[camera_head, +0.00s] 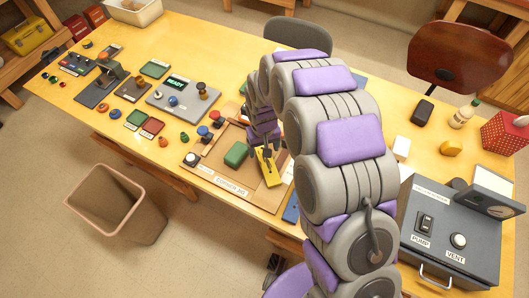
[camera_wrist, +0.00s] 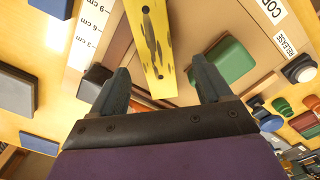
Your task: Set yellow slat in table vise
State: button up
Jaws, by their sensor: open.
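The yellow slat (camera_head: 269,171) lies on the tan board of the corner jig, in front of my gripper. In the wrist view the slat (camera_wrist: 151,38) has dark marks and small holes, and its near end reaches between my fingers. My gripper (camera_wrist: 160,76) is open, with one finger on each side of the slat and no clear contact. In the head view my gripper (camera_head: 265,152) is small and partly hidden by my arm. A dark grey device on a plate (camera_head: 98,92) stands at the table's left; I cannot tell for sure whether it is the vise.
A green block (camera_head: 236,154) sits on the jig beside the slat, also seen in the wrist view (camera_wrist: 226,64). The grey pump box (camera_head: 450,235) stands at the right. A panel reading READY (camera_head: 183,97) and several small parts lie to the left. A bin (camera_head: 117,205) stands on the floor.

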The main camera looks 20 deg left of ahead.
jog(key=s+d+r+m, duration=0.2)
jog(key=d+r, duration=0.9)
jog(key=r, duration=0.4)
jog(key=s+d+r+m, duration=0.1)
jog(key=s+d+r, duration=0.1)
jog(key=d, duration=0.3)
jog(key=s+d+r+m, duration=0.1)
jog(key=s+d+r, duration=0.2)
jog(key=s+d, duration=0.2)
jog(key=s+d+r+m+g, duration=0.1)
jog(key=s+d+r, duration=0.2)
jog(key=d, duration=0.3)
jog(key=shift+s+d+r, duration=0.2)
jog(key=shift+s+d, duration=0.2)
jog(key=shift+s, duration=0.3)
jog(key=shift+o, duration=0.5)
jog(key=s+d+m, duration=0.1)
jog(key=s+d, duration=0.2)
jog(key=s, duration=0.3)
jog(key=s+d+r+m, duration=0.1)
jog(key=s+d+m, duration=0.1)
jog(key=s, duration=0.4)
jog(key=shift+s+d+r+g, duration=0.3)
jog(key=shift+s+d+g, duration=0.1)
jog(key=shift+d, duration=0.1)
jog(key=shift+w, duration=0.15)
